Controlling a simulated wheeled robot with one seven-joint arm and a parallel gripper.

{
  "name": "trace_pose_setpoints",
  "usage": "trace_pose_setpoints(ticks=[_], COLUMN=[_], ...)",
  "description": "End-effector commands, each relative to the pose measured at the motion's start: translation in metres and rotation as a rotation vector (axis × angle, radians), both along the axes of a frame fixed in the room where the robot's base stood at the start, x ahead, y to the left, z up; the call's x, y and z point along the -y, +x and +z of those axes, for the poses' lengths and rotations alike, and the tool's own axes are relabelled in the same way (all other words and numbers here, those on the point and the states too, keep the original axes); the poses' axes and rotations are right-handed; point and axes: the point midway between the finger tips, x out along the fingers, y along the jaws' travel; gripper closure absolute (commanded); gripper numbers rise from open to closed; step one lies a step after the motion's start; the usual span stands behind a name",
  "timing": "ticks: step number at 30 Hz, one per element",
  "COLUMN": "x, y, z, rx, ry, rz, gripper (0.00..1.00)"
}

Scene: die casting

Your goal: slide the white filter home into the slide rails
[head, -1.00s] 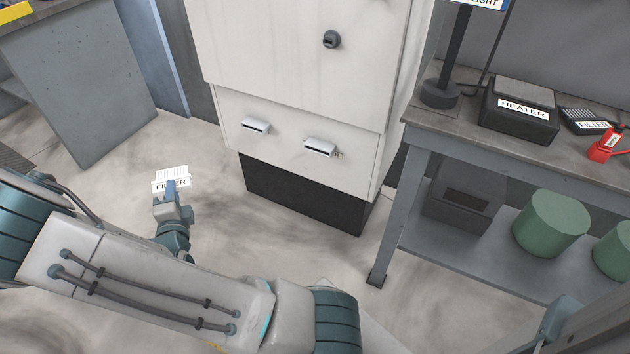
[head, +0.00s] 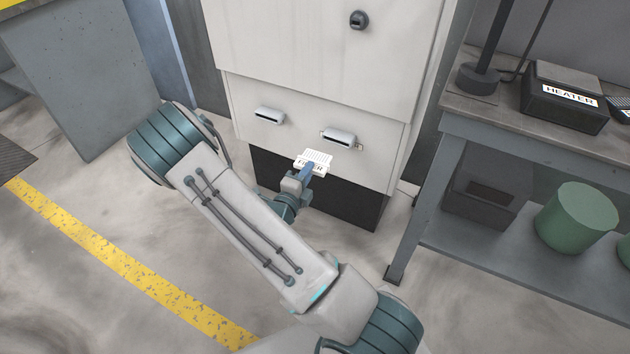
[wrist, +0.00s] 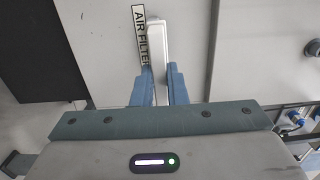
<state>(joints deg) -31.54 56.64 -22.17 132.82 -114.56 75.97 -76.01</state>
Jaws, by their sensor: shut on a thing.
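The white filter (head: 316,158), with dark lettering on its face, is in my gripper (head: 307,172) in the head view. It is in front of the lower cabinet panel, just below and left of the right hooded slot (head: 339,137). In the wrist view the filter (wrist: 160,88) is a thin pale edge between the blue fingers of my gripper (wrist: 160,78), which are shut on it. The slide rails cannot be made out, and I cannot tell whether the filter touches the slot.
A second hooded slot (head: 269,115) is on the same panel of the pale cabinet (head: 300,60), to the left. A workbench (head: 470,122) with a heater box (head: 563,97) is at the right. A green drum (head: 576,217) is on its lower shelf. The floor at left is open.

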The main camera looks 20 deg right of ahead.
Motion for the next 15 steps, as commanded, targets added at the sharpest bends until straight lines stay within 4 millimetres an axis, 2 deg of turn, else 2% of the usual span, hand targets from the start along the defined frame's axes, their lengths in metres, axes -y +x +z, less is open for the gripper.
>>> trace_pose_setpoints(ticks=[1, 3, 15], x=[0.0065, 0.0113, 0.0123], y=[-0.0028, -0.0050, -0.0058], z=[-0.0087, -0.0121, -0.0101], rx=[0.000, 0.000, 0.001], ry=[0.000, 0.000, 0.001], rz=[-0.023, -0.041, -0.046], gripper=[1.00, 1.00, 1.00])
